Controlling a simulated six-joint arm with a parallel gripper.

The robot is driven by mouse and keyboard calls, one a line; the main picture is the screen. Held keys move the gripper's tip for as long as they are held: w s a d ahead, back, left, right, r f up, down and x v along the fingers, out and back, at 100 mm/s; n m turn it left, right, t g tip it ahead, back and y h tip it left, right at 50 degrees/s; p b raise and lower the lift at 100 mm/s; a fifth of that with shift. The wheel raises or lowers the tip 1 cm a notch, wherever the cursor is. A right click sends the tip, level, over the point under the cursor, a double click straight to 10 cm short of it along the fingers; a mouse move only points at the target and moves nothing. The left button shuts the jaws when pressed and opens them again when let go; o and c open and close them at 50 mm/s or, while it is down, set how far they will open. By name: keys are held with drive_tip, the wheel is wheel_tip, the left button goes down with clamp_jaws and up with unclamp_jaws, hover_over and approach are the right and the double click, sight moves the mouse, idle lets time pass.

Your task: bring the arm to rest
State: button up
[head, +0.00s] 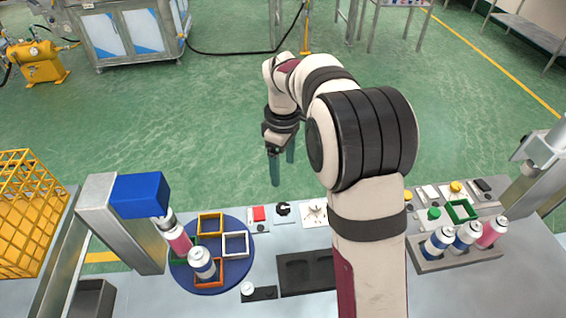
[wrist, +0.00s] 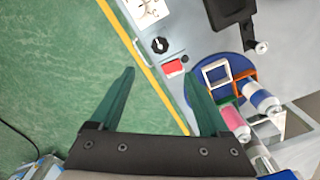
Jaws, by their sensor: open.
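My gripper (head: 282,168) is in the head view, held out past the far edge of the bench over the green floor. Its two dark green fingers are apart with nothing between them. In the wrist view my gripper (wrist: 165,95) is also open and empty, with floor and a strip of bench edge beyond the fingers. My arm reaches up from the near side of the bench and hides part of its middle.
A grey rack (head: 455,258) holds several cans at right. A yellow crate (head: 25,215) stands at left. A red button (head: 259,213) and a black knob (head: 282,209) line the far edge.

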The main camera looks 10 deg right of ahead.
drive_tip(key=shift+r, duration=0.3)
drive_tip(key=s+r+m, duration=0.3)
drive_tip(key=s+m, duration=0.1)
drive_tip(key=s, duration=0.4)
drive_tip(key=s+r+m, duration=0.3)
drive_tip(key=s+m, duration=0.1)
drive_tip(key=s, duration=0.4)
drive_tip(key=s+f+m+y, duration=0.1)
drive_tip(key=s+f+m, duration=0.1)
drive_tip(key=s+m, duration=0.6)
drive_tip(key=s, duration=0.7)
drive_tip(key=shift+s+f+m+y, duration=0.35)
drive_tip(key=shift+m+y, duration=0.05)
